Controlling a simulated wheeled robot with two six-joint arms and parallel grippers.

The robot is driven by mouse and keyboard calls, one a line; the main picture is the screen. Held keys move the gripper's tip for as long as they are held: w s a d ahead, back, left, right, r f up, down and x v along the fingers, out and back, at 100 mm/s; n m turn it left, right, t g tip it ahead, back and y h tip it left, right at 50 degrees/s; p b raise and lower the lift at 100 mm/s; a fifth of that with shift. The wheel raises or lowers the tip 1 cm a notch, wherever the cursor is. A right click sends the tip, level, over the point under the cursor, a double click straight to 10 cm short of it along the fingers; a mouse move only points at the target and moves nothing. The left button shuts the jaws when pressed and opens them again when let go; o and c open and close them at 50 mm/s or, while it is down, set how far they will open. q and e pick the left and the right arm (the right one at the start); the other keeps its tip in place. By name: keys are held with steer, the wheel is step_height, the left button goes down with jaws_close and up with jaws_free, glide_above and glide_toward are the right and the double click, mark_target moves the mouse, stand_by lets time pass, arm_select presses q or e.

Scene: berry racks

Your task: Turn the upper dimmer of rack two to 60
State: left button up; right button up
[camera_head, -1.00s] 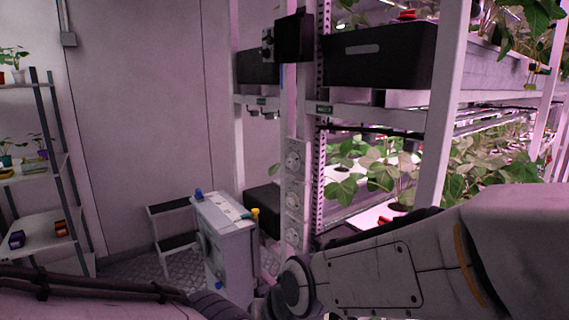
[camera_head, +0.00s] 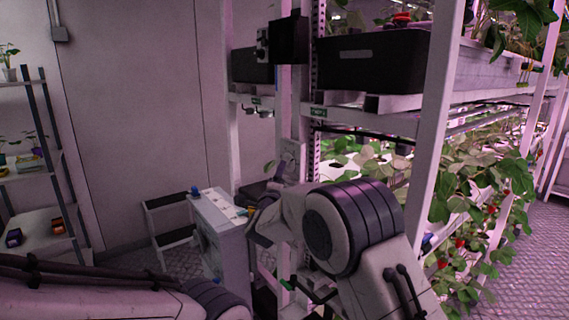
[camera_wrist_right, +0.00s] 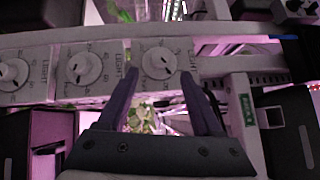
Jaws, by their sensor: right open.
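The dimmer panel (camera_head: 291,154) is on the rack's front post, mostly hidden by my right arm in the head view. In the right wrist view it lies sideways, with several numbered white dials. The dial (camera_wrist_right: 159,63) nearest the green rack label (camera_wrist_right: 245,110) appears to be the upper dimmer. My right gripper (camera_wrist_right: 159,74) is open, its fingertips on either side of that dial's lower part in the picture. I cannot tell whether they touch it or what value it shows. A middle dial (camera_wrist_right: 85,68) and another dial (camera_wrist_right: 12,73) are to the left. My left gripper is out of view.
A white cabinet (camera_head: 221,238) and a step stool (camera_head: 165,222) stand left of the post. Black crates (camera_head: 372,62) sit on the rack's upper shelf. Plants fill the rack at right. Bare floor shows at far right.

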steer(key=w+d+p, duration=0.1)
steer(key=w+p, duration=0.1)
steer(key=w, duration=0.4)
steer(key=shift+r, duration=0.35)
jaws_close()
steer(key=n+g+p, duration=0.2)
steer(key=p, duration=0.3)
steer(key=r+n+g+p, duration=0.1)
steer(key=p, duration=0.5)
steer(key=shift+w+n+g, duration=0.1)
steer(key=shift+n+g, duration=0.3)
